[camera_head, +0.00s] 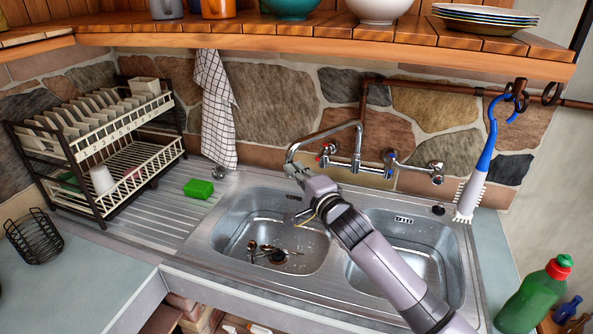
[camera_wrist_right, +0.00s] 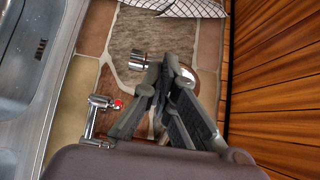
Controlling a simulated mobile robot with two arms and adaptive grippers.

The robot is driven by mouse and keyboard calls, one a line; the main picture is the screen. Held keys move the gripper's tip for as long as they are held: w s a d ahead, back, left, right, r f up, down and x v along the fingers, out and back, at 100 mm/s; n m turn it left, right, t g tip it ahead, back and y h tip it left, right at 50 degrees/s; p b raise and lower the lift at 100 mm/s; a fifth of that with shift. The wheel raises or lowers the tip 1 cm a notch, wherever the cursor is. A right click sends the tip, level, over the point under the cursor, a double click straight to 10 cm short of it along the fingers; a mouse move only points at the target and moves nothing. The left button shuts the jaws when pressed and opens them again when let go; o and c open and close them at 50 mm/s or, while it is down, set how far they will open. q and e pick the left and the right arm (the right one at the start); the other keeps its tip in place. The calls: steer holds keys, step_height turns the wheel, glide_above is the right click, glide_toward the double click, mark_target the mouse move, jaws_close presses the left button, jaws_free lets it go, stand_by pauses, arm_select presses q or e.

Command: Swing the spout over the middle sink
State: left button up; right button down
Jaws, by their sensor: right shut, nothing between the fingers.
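The chrome spout (camera_head: 325,132) comes from the wall tap with red and blue marks (camera_head: 356,163). It arches to the left, with its end above the back of the left basin. My right gripper (camera_head: 290,168) is shut and empty, right by the spout's hanging end; I cannot tell if they touch. In the right wrist view its fingers (camera_wrist_right: 165,75) are together, near chrome tap parts. The sink has two basins in view, a left basin (camera_head: 232,240) and a right basin (camera_head: 405,235); my right arm crosses the divider between them. My left gripper is not in view.
Dark loose items (camera_head: 272,252) lie in the left basin. A green sponge (camera_head: 198,189) and dish rack (camera_head: 95,135) stand at left. A checked towel (camera_head: 215,110) hangs behind. A wooden shelf (camera_head: 300,36) overhangs the tap. A blue brush (camera_head: 483,165) hangs at right.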

steer(key=shift+w+a+f+m+t+h+b, duration=0.1)
steer(key=shift+w+a+m+t+h+b, duration=0.3)
steer(key=shift+w+a+b, duration=0.8)
steer(key=shift+w+a, duration=0.2)
steer(key=shift+w, duration=0.1)
steer(key=shift+d, duration=0.1)
